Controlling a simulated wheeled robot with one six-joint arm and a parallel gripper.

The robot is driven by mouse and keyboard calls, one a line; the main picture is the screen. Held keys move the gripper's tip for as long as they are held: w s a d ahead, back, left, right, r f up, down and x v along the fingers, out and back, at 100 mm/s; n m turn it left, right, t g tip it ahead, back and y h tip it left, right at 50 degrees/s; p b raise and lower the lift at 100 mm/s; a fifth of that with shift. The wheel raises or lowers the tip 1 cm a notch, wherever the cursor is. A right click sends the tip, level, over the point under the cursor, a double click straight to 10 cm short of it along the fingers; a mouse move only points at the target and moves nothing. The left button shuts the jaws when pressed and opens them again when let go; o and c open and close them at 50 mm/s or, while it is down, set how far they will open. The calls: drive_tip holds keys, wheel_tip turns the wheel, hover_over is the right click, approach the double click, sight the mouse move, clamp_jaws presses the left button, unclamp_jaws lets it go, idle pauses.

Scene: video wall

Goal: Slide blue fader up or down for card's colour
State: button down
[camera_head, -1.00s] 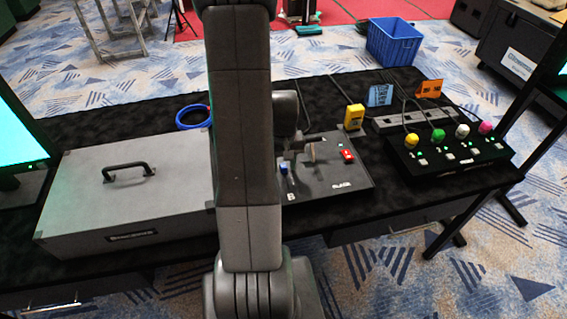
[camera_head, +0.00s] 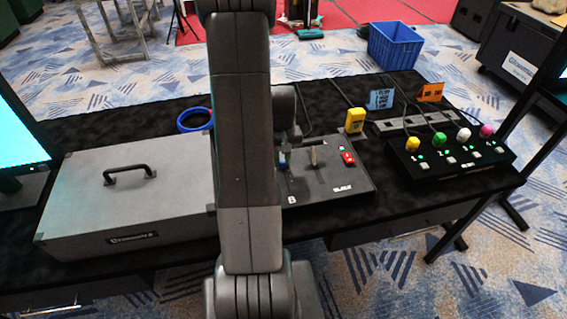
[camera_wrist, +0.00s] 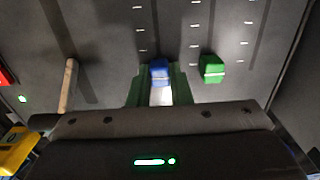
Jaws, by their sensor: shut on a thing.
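The blue fader (camera_wrist: 160,70) stands between the two fingers of my gripper (camera_wrist: 160,88) in the wrist view, and the fingers are shut on it. In the head view the blue fader (camera_head: 283,163) is small and mostly hidden behind my arm. The fader sits on a dark console (camera_head: 335,185). A blue card (camera_head: 381,99) and an orange card (camera_head: 430,92) stand upright at the back of the table. The screen (camera_head: 15,130) at the left edge glows cyan.
A green fader (camera_wrist: 211,68) is close right of my gripper in the wrist view. A lever (camera_wrist: 68,85) stands to the left. The console also has a red button (camera_head: 347,157). A yellow device (camera_head: 355,120), a grey case (camera_head: 130,195) and a knob box (camera_head: 450,160) are nearby.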

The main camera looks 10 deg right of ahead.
sight(282, 160)
drive_tip(key=shift+w, duration=0.2)
drive_tip(key=c, duration=1.3)
unclamp_jaws()
drive_tip(key=shift+w, duration=0.1)
drive_tip(key=shift+r, duration=0.1)
wheel_tip(282, 160, up, 14)
drive_tip(key=shift+f, duration=0.15)
drive_tip(key=shift+f, duration=0.1)
wheel_tip(282, 160, down, 14)
drive_tip(key=shift+s, duration=0.9)
